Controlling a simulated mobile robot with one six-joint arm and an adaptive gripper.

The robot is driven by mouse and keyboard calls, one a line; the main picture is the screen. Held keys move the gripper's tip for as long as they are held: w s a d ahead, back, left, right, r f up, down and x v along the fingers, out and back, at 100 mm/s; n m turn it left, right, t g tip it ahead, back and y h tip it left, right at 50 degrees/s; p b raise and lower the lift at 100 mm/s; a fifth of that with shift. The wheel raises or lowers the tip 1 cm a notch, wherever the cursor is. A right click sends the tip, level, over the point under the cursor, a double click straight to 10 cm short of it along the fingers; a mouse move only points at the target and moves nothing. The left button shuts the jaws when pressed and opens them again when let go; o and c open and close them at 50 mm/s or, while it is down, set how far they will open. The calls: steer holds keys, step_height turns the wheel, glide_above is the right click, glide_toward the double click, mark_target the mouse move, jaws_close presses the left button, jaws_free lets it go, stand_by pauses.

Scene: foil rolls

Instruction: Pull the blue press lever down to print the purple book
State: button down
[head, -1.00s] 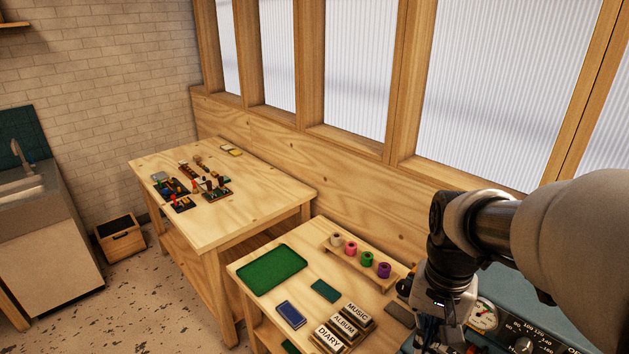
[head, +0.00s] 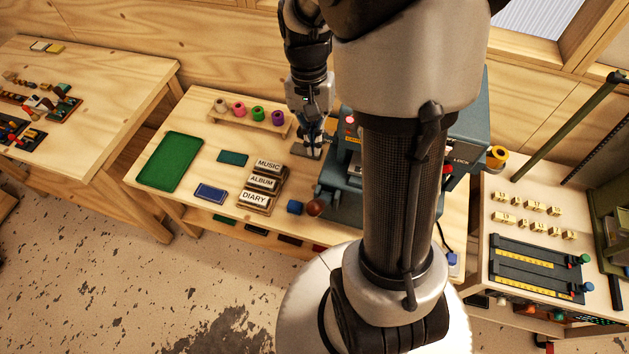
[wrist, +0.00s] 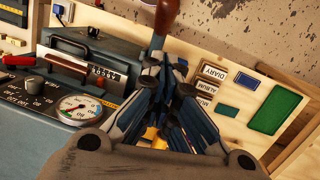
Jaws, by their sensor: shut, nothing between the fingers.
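The teal-blue press (head: 351,160) stands on the middle table, partly hidden by my arm. In the wrist view its body (wrist: 40,55) fills the left. A lever with a reddish-brown wooden handle (wrist: 168,14) rises past my fingertips; the rounded brown end also shows at the press's front in the head view (head: 315,207). My gripper (head: 312,140) is shut and empty, beside the press. In the wrist view its fingers (wrist: 165,72) come close to the lever's lower part; I cannot tell whether they touch. I cannot make out a purple book; a dark blue book (head: 211,193) lies at the table's front.
DIARY, ALBUM and MUSIC blocks (head: 262,181), a green tray (head: 168,161) and a teal book (head: 233,158) lie left of the press. A rack of foil rolls (head: 250,121) stands behind. The right table (head: 500,178) holds yellow letter pieces and dark holders.

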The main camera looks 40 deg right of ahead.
glide_toward(321, 202)
steer(key=w+d+f, duration=0.2)
steer(key=w+f, duration=0.1)
steer(key=shift+s+a+f, duration=0.9)
steer(key=shift+s+a, duration=0.2)
steer(key=shift+a, duration=0.1)
